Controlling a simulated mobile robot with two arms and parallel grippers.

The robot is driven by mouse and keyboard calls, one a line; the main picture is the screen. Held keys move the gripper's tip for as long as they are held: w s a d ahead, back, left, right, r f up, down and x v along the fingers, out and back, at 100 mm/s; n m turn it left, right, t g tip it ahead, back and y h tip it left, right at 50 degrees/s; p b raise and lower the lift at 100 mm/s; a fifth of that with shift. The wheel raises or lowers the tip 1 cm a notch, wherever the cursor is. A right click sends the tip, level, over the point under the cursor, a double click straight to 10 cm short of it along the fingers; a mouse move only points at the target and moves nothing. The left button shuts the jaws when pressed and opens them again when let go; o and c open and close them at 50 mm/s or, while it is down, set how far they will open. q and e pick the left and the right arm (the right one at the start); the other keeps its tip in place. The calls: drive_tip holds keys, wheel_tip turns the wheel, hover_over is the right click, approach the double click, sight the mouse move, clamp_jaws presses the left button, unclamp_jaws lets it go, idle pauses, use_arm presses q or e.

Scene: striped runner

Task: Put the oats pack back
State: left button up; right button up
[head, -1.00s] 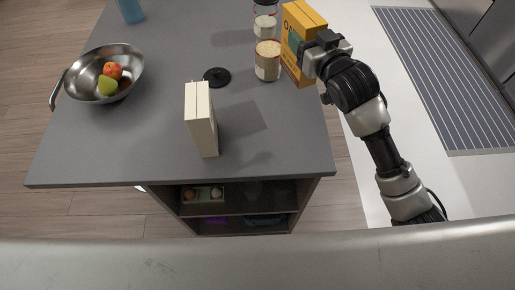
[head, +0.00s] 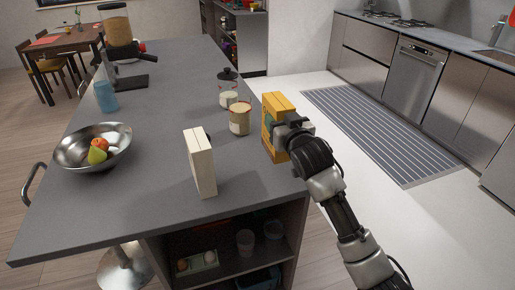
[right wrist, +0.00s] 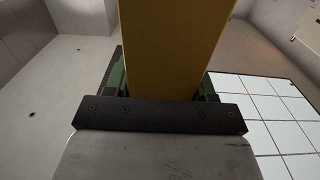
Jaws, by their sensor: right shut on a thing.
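In the right wrist view the yellow pack (right wrist: 170,50) fills the space between the fingers of my right gripper (right wrist: 163,88). My left gripper is in neither view.
Lidded jars (head: 239,118) stand left of the pack. A cream carton (head: 200,163) stands nearer. A metal fruit bowl (head: 75,158), blue cup (head: 105,97) and dispenser (head: 117,35) are further left. Open shelves (head: 225,255) lie below the counter. A striped runner (head: 375,135) covers floor at right.

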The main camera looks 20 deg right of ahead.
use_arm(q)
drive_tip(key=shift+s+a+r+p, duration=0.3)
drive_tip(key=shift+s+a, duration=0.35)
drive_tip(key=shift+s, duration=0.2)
use_arm(e)
drive_tip(key=w+a+f, duration=0.2)
drive_tip(key=a+f, duration=0.3)
drive_tip(key=f, duration=0.2)
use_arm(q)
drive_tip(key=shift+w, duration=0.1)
use_arm(e)
drive_tip(key=shift+w+a+f, duration=0.1)
drive_tip(key=shift+f, duration=0.05)
drive_tip(key=shift+f, duration=0.15)
drive_tip(key=o, duration=1.1)
